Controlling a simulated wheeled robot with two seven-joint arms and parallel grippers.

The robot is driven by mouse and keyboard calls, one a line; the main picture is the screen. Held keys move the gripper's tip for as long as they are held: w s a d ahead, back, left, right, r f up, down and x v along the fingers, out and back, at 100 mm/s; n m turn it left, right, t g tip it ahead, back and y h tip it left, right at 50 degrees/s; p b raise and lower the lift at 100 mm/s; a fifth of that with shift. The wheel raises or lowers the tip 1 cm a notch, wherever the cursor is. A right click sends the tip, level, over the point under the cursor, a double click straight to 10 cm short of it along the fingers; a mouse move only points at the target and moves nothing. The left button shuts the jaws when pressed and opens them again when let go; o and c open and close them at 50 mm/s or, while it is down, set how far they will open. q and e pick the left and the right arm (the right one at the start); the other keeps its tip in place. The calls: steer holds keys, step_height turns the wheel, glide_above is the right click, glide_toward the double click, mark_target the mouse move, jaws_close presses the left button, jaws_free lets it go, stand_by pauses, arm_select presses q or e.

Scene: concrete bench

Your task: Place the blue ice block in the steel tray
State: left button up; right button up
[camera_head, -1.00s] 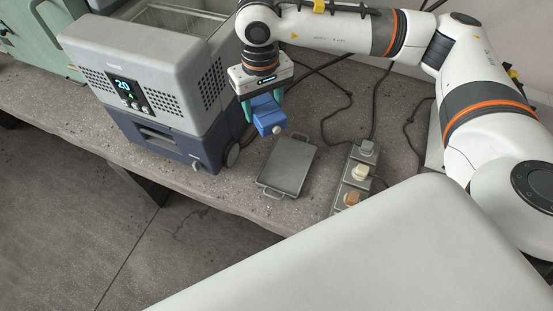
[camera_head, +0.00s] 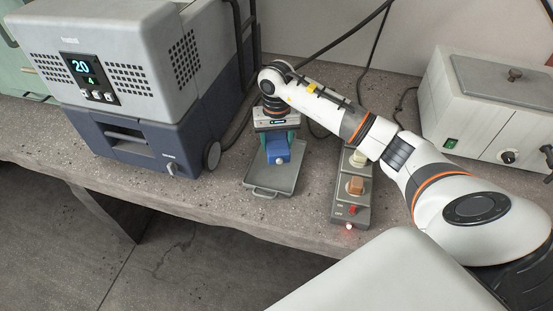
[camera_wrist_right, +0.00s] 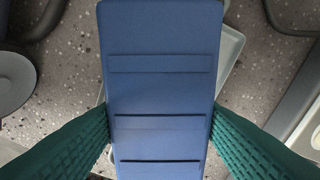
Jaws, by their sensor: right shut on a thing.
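The blue ice block (camera_head: 277,152) is held in my right gripper (camera_head: 278,148), whose green fingers press on both its sides. The block also fills the middle of the right wrist view (camera_wrist_right: 160,90), between the green fingers (camera_wrist_right: 160,135). The shallow steel tray (camera_head: 272,180) lies on the bench, with a handle at its near end. The block is over the far part of the tray in the head view. I cannot tell whether it touches the tray floor. In the wrist view the block hides most of the tray (camera_wrist_right: 231,50). My left gripper does not show.
A grey and blue wheeled cooling unit (camera_head: 120,70) with a lit display stands left of the tray. A power strip (camera_head: 350,195) with plugs and a red light lies to its right. A white lidded bath (camera_head: 480,105) stands farther right. Black cables run behind.

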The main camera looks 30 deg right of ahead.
mark_target(276, 140)
steer(key=shift+f, duration=3)
steer(key=shift+f, duration=0.15)
steer(key=o, duration=1.1)
step_height(276, 140, up, 12)
steer(key=shift+r, duration=0.15)
